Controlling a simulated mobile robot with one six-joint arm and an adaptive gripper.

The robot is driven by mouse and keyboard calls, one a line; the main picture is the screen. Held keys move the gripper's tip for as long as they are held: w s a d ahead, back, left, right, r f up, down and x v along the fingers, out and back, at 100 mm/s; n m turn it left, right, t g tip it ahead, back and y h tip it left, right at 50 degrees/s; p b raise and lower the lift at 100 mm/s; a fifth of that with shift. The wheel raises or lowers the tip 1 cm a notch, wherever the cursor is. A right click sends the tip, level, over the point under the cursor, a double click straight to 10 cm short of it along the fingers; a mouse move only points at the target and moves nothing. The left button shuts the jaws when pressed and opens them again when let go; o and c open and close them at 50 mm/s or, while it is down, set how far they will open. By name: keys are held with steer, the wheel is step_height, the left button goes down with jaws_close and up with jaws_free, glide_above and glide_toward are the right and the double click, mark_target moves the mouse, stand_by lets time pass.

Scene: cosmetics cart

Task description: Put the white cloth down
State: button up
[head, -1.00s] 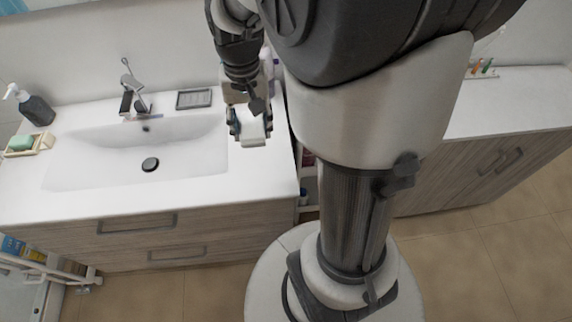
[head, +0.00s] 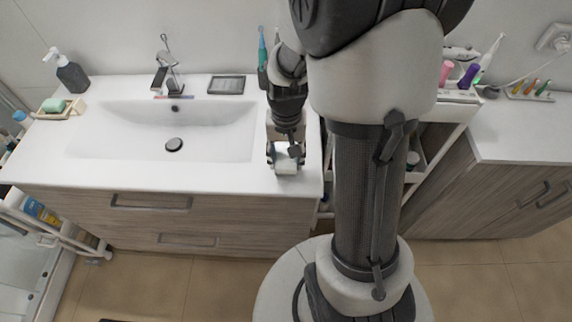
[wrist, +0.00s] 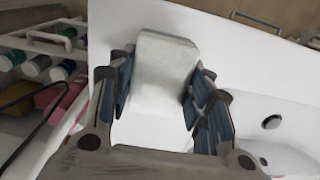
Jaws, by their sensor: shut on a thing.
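The white cloth (wrist: 162,75) is a folded, pale block. In the wrist view it sits between the two fingers of my gripper (wrist: 160,95), which is shut on it. In the head view my gripper (head: 286,155) is over the right end of the white sink counter (head: 225,178), near its front right corner. The cloth (head: 286,166) shows small at the fingertips. I cannot tell whether the cloth touches the counter.
The basin (head: 120,145) and faucet (head: 168,75) are left of my gripper. A dark dish (head: 226,84) lies at the counter's back. A cart (wrist: 45,55) with bottles stands beside the counter's right edge. The counter around my gripper is clear.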

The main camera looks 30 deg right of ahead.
mark_target(286, 165)
steer(key=shift+f+b, duration=0.55)
steer(key=shift+f, duration=1.2)
steer(key=shift+f, duration=0.2)
steer(key=o, duration=0.9)
steer(key=shift+o, duration=0.2)
